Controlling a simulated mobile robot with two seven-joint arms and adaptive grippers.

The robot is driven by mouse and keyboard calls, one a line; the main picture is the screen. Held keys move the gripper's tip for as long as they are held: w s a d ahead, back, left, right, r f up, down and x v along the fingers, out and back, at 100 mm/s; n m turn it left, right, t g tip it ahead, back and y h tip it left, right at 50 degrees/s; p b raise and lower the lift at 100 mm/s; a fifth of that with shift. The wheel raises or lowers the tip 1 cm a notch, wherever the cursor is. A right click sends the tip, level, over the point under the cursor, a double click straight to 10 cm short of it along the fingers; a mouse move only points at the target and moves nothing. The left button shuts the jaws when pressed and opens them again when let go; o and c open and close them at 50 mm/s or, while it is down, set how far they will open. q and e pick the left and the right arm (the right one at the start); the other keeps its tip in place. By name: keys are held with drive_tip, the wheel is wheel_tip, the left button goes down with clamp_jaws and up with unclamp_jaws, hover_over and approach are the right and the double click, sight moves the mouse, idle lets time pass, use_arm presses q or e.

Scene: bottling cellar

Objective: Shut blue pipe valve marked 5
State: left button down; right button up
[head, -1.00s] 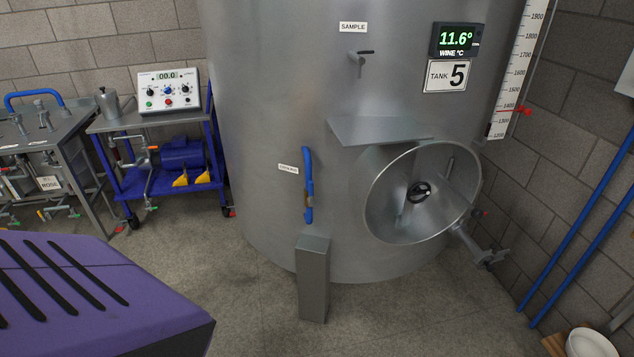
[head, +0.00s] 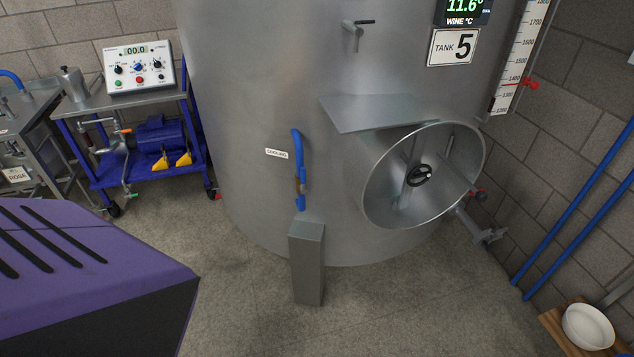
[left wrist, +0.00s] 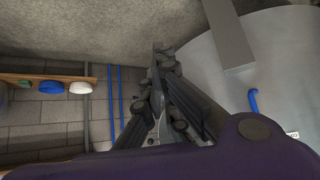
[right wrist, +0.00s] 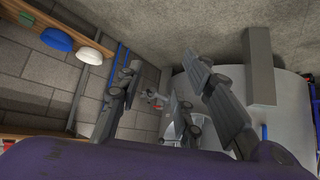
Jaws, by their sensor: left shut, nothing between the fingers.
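The blue pipe (head: 298,150) comes out of the steel tank's front beside a small label. A brass-coloured valve body (head: 299,186) sits low on it; its handle position is too small to tell. The tank carries a "TANK 5" sign (head: 454,47). The blue pipe also shows in the left wrist view (left wrist: 253,101), to the right of my left gripper (left wrist: 157,55), which is shut and empty. My right gripper (right wrist: 165,64) is open, with nothing between its fingers. Neither gripper shows in the head view, and both are apart from the pipe.
A grey post (head: 307,262) stands just below the pipe. The open round hatch door (head: 392,205) and a shelf plate (head: 375,112) jut out to its right. A blue pump trolley (head: 140,170) stands at left. A white bowl (head: 587,327) is at lower right. Floor in front is clear.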

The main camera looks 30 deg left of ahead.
sight(303, 178)
use_arm(q)
drive_tip(key=w+a+m+t+y+b, duration=0.1)
drive_tip(key=w+a+m+t+b, duration=0.25)
drive_tip(key=w, duration=0.65)
drive_tip(key=w+a+m+y+b, duration=0.2)
drive_tip(key=w+a+m+b, duration=0.15)
drive_tip(key=w+a, duration=0.5)
drive_tip(key=w+a+r+m+t+y+b, duration=0.1)
drive_tip(key=w+a+r+m+t+b, duration=0.1)
drive_tip(key=w+r, duration=0.5)
drive_tip(key=w+a+r+m+t+y+b, duration=0.2)
drive_tip(key=w+r, duration=0.6)
drive_tip(key=w, duration=0.6)
drive_tip(key=a+m+t, duration=0.1)
drive_tip(key=m, duration=0.1)
drive_tip(key=shift+a+r+m, duration=0.2)
drive_tip(key=shift+r+m, duration=0.1)
drive_tip(key=shift+m, duration=0.1)
use_arm(e)
wheel_tip(303, 178, down, 11)
drive_tip(key=s, duration=0.3)
drive_tip(key=shift+d+g, duration=0.25)
drive_tip(key=shift+g, duration=0.15)
use_arm(q)
drive_tip(key=w+a, duration=0.6)
drive_tip(key=w, duration=0.1)
drive_tip(key=shift+a+p, duration=0.15)
drive_tip(key=shift+p, duration=0.3)
use_arm(e)
drive_tip(key=shift+r, duration=0.4)
